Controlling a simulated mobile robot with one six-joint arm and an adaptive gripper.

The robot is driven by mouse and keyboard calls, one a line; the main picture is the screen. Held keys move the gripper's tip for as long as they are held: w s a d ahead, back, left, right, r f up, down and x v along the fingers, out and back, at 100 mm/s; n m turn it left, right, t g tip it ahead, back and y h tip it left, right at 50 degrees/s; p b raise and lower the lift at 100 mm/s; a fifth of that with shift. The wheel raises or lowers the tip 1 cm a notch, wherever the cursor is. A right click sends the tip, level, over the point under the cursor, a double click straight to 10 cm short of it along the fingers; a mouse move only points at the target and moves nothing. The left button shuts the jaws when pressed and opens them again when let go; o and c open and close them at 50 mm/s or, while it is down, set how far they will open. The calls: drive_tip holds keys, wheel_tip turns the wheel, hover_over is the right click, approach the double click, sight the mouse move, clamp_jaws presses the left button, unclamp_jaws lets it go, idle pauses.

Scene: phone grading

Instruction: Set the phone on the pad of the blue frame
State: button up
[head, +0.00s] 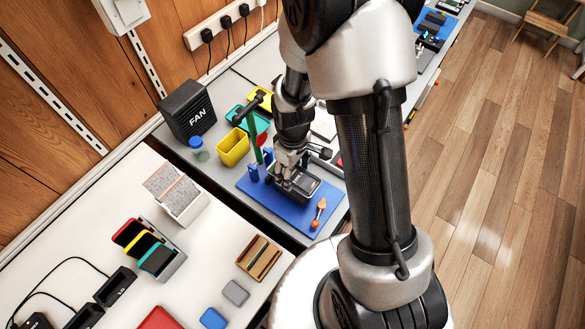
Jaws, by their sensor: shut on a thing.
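My gripper (288,167) points down over the blue mat (262,205) on the grey bench, shut on the phone. A dark, box-like shape with a grey top (304,183) shows right at the fingertips. I cannot tell how much of it is the phone and how much is a holder under it. Small blue upright parts, one at the left (253,173) and one behind (268,156), stand beside the gripper and look like parts of the blue frame. The pad is hidden or too small to make out, and I cannot tell whether the phone touches it.
A green post with a dark head (252,125) stands close left of my gripper. A yellow bin (233,147), a fan box (188,110) and a blue-capped jar (198,148) stand behind. An orange-handled tool (319,212) lies at the mat's right. The mat's front left is bare.

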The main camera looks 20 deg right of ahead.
drive_tip(key=shift+f+b, duration=2.1)
drive_tip(key=shift+f, duration=0.9)
drive_tip(key=shift+f+b, duration=0.3)
drive_tip(key=shift+f, duration=0.05)
drive_tip(key=o, duration=1.2)
drive_tip(key=shift+o, duration=0.3)
drive_tip(key=o, duration=0.3)
drive_tip(key=shift+o, duration=0.2)
drive_tip(key=shift+r+p, duration=0.65)
drive_tip(key=shift+r, duration=0.1)
drive_tip(key=shift+r+p, duration=2.6)
drive_tip(key=shift+r, duration=0.75)
